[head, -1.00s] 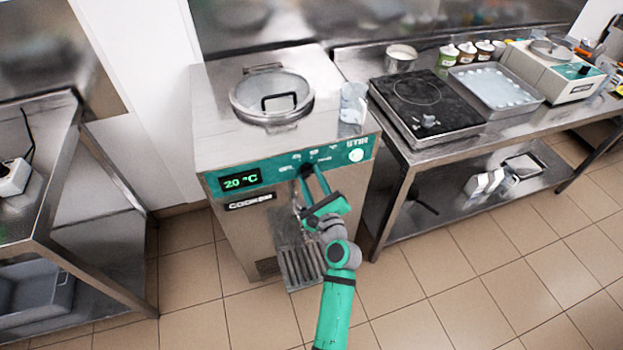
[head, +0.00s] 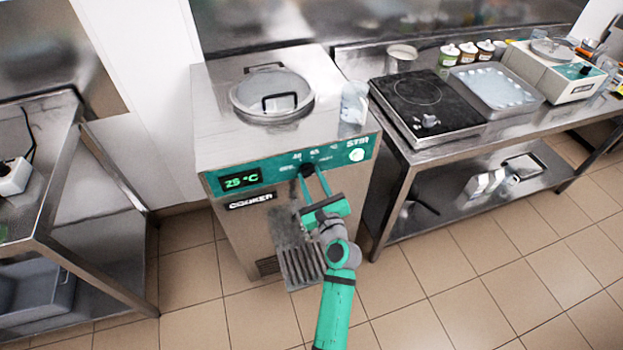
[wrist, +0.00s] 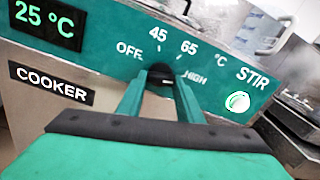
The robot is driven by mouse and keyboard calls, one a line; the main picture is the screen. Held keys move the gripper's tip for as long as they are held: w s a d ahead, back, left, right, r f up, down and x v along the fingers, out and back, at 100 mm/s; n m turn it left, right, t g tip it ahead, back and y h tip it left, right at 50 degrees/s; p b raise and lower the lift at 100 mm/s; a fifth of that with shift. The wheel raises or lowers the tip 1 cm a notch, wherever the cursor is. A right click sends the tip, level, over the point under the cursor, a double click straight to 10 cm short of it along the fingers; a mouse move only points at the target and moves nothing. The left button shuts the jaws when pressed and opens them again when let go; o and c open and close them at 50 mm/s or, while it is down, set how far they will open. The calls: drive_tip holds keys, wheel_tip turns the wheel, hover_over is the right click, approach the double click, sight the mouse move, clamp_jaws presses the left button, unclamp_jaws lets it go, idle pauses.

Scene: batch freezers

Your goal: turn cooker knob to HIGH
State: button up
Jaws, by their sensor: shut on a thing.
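The cooker (head: 270,230) is a steel cabinet with a green front panel and a round lid on top. Its dark knob (wrist: 160,73) sits among the marks OFF, 45, 65 and HIGH in the wrist view; it also shows in the head view (head: 306,169). My gripper (wrist: 162,84) is shut on the knob, one finger on each side. The fingers and palm hide the knob's lower part, and I cannot tell exactly which mark it points to. The display (wrist: 46,24) reads 25 °C.
A lit STIR button (wrist: 237,102) is right of the knob. A clear container (head: 354,102) stands on the cooker's right top edge. A drip grate (head: 302,266) sits below the panel. A bench with a hotplate (head: 425,104) stands at right.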

drive_tip(key=o, duration=1.1)
drive_tip(key=shift+d, duration=0.1)
drive_tip(key=shift+s, duration=0.1)
drive_tip(key=shift+v, duration=5.4)
